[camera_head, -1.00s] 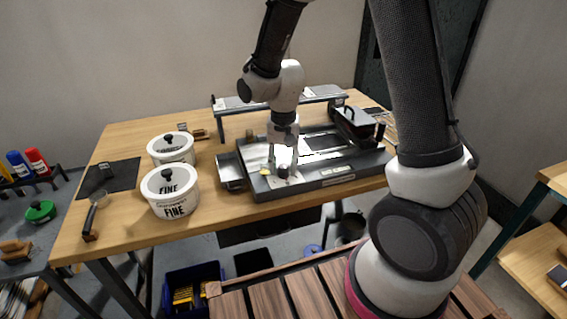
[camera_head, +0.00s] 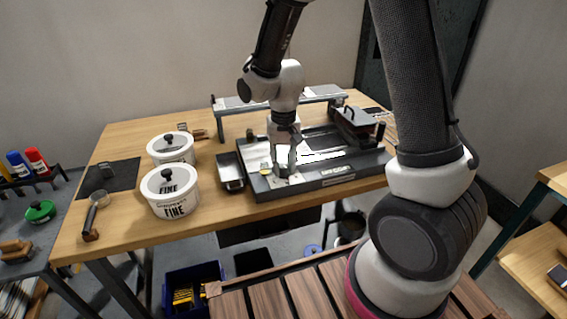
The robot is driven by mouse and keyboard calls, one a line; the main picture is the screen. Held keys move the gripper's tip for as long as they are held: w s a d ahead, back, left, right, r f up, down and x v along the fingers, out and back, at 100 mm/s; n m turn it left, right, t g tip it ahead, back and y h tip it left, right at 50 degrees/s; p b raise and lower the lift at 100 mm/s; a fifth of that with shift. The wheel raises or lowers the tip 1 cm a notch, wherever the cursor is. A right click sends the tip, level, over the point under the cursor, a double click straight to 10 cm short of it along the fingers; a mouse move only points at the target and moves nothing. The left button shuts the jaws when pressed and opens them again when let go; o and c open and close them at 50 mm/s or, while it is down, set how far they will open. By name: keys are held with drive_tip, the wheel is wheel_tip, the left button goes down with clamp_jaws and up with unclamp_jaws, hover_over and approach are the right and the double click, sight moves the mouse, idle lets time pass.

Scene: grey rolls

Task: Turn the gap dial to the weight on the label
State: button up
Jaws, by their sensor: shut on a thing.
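My gripper (camera_head: 284,172) points down at the front left part of the dark flat machine (camera_head: 335,177) on the wooden table. It is shut on a small part there, most likely the gap dial, which the fingers mostly hide. The dial's marks cannot be read from here. A small yellow spot (camera_head: 264,172) shows just left of the fingers. A light label plate (camera_head: 338,171) is on the machine's front edge, its text too small to read. A weight label cannot be made out.
Two white lidded tubs, the nearer marked FINE (camera_head: 170,193), stand left of the machine. A metal tray (camera_head: 230,171) sits against its left end. A raised shelf (camera_head: 235,104) stands behind. A scoop (camera_head: 94,215) lies at the table's left. A black-handled block (camera_head: 353,123) is at the machine's right.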

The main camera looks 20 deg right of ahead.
sight(283, 165)
drive_tip(key=n, duration=0.4)
drive_tip(key=shift+n, duration=0.3)
drive_tip(key=n, duration=0.4)
drive_tip(key=shift+n, duration=0.4)
drive_tip(key=o, duration=0.8)
wheel_tip(283, 165, up, 12)
idle(0.4)
